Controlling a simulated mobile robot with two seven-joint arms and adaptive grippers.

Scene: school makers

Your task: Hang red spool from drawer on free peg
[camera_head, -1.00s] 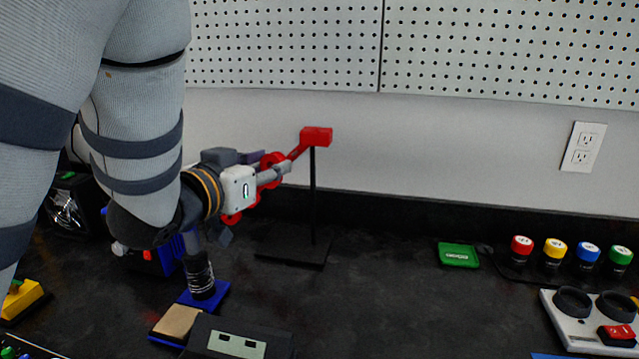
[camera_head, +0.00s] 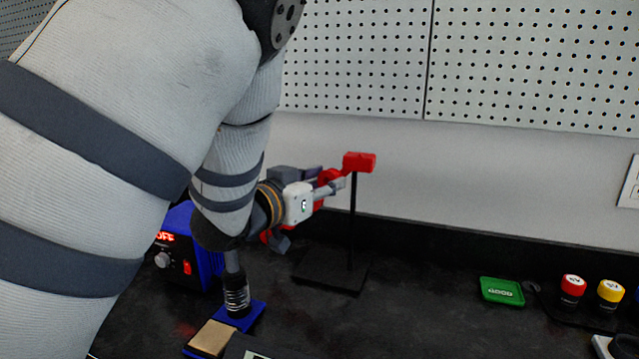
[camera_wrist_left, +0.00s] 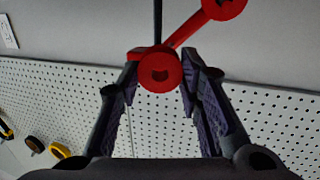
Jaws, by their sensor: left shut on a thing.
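A stand with a black post (camera_head: 352,225) and a red top (camera_head: 359,162) is on the dark bench. My left gripper (camera_head: 336,186) is at the stand, just left of the post. A red bar runs from behind the spool to another round red piece (camera_wrist_left: 224,5). The gripper hides much of the red parts in the head view, so I cannot tell whether the spool is on a peg. No drawer shows.
A blue soldering station (camera_head: 188,250) and an iron holder (camera_head: 237,290) stand left, close under my forearm. A green tray (camera_head: 502,291) and red-capped (camera_head: 572,290) and yellow-capped (camera_head: 610,293) jars are at right. A pegboard (camera_head: 520,60) covers the wall.

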